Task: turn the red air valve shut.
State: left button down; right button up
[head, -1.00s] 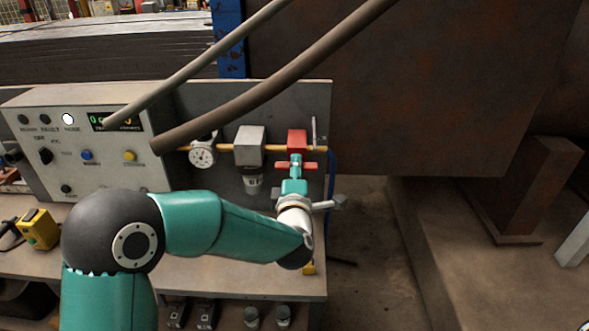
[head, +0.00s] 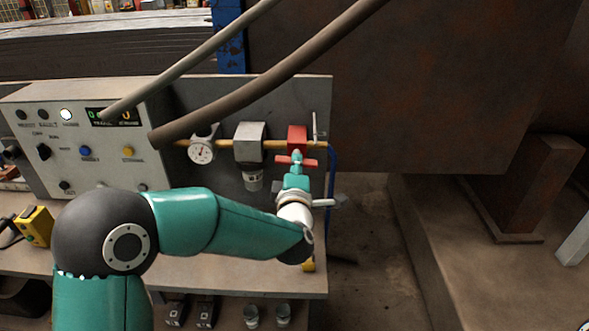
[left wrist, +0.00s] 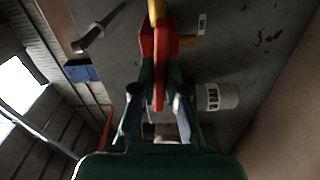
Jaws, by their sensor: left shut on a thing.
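The red air valve (head: 297,138) sits on the yellow pipe at the right end of the grey back panel, with its red handle (head: 285,160) in front of it, showing crosswise in the head view. My left gripper (head: 297,163) is at the handle, its arm reaching in from the left. In the left wrist view the red valve handle (left wrist: 160,75) lies between the two fingers of my left gripper (left wrist: 160,100), which are shut on it. The fingers hide part of the handle in the head view. My right gripper is not in view.
A round gauge (head: 202,151) and a grey filter block (head: 250,143) are on the pipe left of the valve. A control box (head: 80,150) stands further left. A blue hose (head: 332,180) hangs at the panel's right edge.

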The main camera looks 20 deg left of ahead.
pick_arm(q)
jog(key=m, duration=0.5)
jog(key=m+b, duration=0.1)
jog(key=m, duration=1)
jog(key=shift+f+m+b, duration=0.3)
jog(key=shift+f+b, duration=0.05)
jog(key=shift+f, duration=0.05)
jog(key=c, duration=1.2)
grip_release()
jog(key=shift+r, duration=0.25)
jog(key=shift+s, duration=0.15)
